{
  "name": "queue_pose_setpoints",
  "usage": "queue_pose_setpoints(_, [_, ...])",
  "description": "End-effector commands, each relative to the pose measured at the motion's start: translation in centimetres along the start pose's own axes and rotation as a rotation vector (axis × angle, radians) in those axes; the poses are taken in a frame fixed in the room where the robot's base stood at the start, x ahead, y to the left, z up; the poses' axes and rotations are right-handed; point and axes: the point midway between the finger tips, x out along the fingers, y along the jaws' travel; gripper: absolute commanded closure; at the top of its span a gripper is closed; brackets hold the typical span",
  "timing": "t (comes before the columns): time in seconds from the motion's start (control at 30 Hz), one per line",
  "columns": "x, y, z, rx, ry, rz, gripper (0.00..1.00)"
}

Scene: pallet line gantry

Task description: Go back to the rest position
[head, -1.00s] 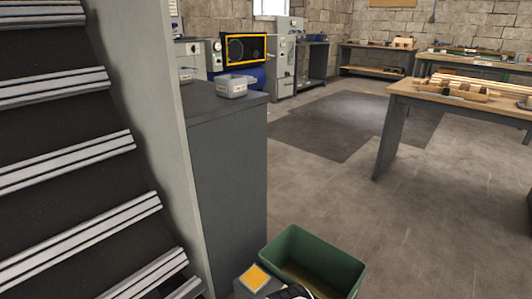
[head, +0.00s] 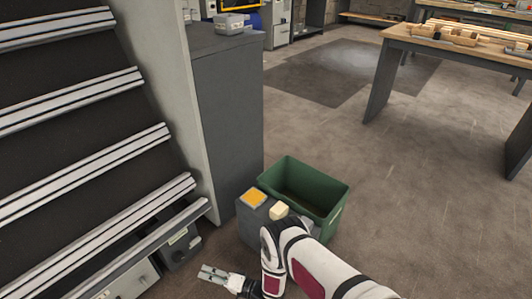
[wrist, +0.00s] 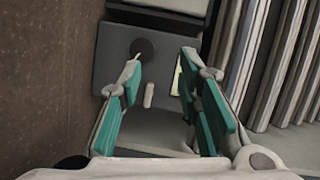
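My gripper (head: 207,272) is at the low left of the head view, at the end of my white and dark red arm, near the foot of the sloped rack. In the wrist view my gripper (wrist: 160,68) is open, with its two teal-padded fingers apart and nothing between them. Beyond the fingertips is a grey box (wrist: 115,73) with a round dark knob and a small pale lever. In the head view a grey box with a dark knob (head: 180,251) stands by the rack's lower end.
The sloped rack (head: 75,160) with pale rails fills the left. A green bin (head: 325,208) stands on the floor beside a grey stand with an orange square (head: 254,198) and a cream block (head: 279,210). A grey cabinet (head: 228,120) is behind. The floor at right is clear up to a wooden-topped table (head: 450,48).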

Motion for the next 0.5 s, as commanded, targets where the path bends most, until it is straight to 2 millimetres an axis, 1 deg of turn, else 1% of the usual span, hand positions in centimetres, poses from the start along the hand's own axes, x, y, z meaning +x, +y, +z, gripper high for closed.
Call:
queue_pose_setpoints(0.03, [0.3,-0.4,-0.9,-0.014,0.006,0.010,0.69])
queue_pose_setpoints(0.13, [1.0,-1.0,-2.5,-0.045,0.016,0.037,0.69])
queue_pose_setpoints(0.27, [1.8,-2.2,-5.3,-0.095,0.032,0.085,0.69])
queue_pose_setpoints(0.37, [2.4,-3.4,-7.8,-0.139,0.049,0.130,0.69])
queue_pose_setpoints(0.47, [2.9,-5.0,-11.1,-0.193,0.068,0.188,0.69])
queue_pose_setpoints(0.5, [3.1,-5.9,-12.6,-0.217,0.078,0.216,0.69])
